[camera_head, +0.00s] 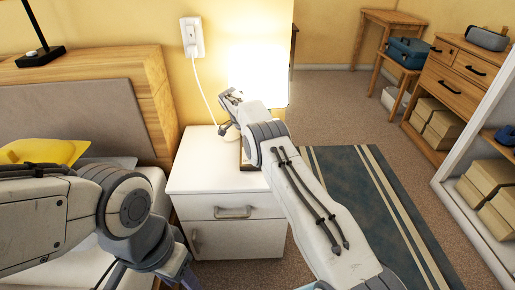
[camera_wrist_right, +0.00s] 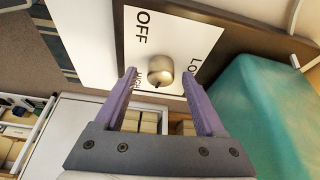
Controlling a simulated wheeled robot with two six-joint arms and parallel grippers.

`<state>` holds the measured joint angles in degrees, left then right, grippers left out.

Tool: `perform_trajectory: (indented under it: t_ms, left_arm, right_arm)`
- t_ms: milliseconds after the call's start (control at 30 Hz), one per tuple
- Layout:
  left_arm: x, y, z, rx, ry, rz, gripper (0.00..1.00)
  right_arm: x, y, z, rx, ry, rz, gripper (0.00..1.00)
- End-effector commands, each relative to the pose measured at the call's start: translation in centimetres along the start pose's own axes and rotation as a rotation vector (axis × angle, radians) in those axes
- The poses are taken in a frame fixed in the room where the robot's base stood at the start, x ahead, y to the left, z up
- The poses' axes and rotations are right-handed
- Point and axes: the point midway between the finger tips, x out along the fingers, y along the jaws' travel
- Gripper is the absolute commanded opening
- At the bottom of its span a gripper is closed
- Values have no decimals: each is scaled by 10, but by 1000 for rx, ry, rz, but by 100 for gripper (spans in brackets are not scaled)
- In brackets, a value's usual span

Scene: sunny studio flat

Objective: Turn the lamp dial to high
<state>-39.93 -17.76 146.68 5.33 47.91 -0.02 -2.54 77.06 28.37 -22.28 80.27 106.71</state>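The lamp (camera_head: 258,75) glows brightly above the white nightstand. In the right wrist view its dial, a round brass knob (camera_wrist_right: 160,70), sits on a white plate (camera_wrist_right: 182,32) marked OFF, with a partly visible LO... on the right and another label partly covered by the left finger. A small dark mark shows on the knob's lower edge. My right gripper (camera_wrist_right: 159,74) is open, with one purple finger on each side of the knob and gaps visible. In the head view my right gripper (camera_head: 230,103) hides the dial. My left gripper (camera_head: 182,276) is mostly cut off at the bottom edge.
The white nightstand (camera_head: 190,178) has drawers and stands beside the bed's wooden headboard (camera_head: 155,95). A yellow pillow (camera_head: 45,151) lies on the bed. A striped rug (camera_head: 375,205) covers floor on the right.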

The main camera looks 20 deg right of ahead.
Motion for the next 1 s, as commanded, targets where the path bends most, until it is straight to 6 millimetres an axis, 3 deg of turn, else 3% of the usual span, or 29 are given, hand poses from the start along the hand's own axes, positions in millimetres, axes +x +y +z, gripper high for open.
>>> perform_trajectory:
  t_ms: [567,1000]
  left_arm:
    - [2,0,0,0,0,0,50]
    - [-4,0,0,0,0,0,50]
  right_arm:
    - [-1,1,0,-74,1,-31,72]
    - [-3,4,-3,-459,1,-189,72]
